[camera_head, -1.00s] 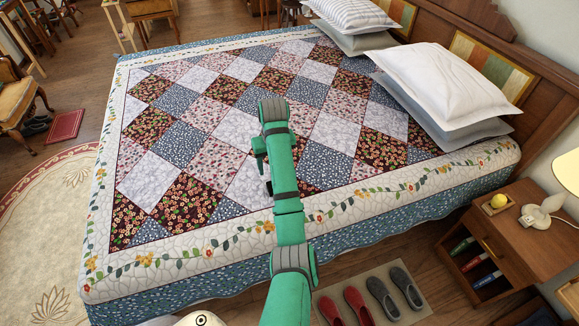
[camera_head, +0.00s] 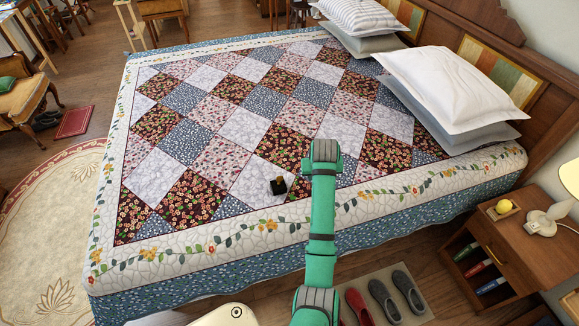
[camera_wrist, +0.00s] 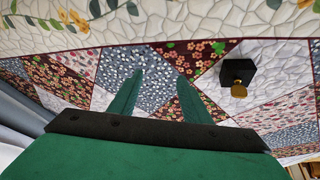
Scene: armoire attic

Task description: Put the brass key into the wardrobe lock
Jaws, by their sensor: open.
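A small black block (camera_head: 278,186) with a brass-coloured piece on it, which looks like the brass key's flat head, sits on the quilt near the bed's front side. In the head view my arm's end is to the right of the block and the fingers are hidden. The wardrobe and its lock are not in view.
The bed (camera_head: 175,262) fills the middle, with pillows (camera_head: 452,85) at the right. A nightstand (camera_head: 530,232) with a lamp and a yellow object stands at lower right. Slippers (camera_head: 382,297) lie on a mat beside the bed. Open floor and a round rug (camera_head: 55,230) are at left.

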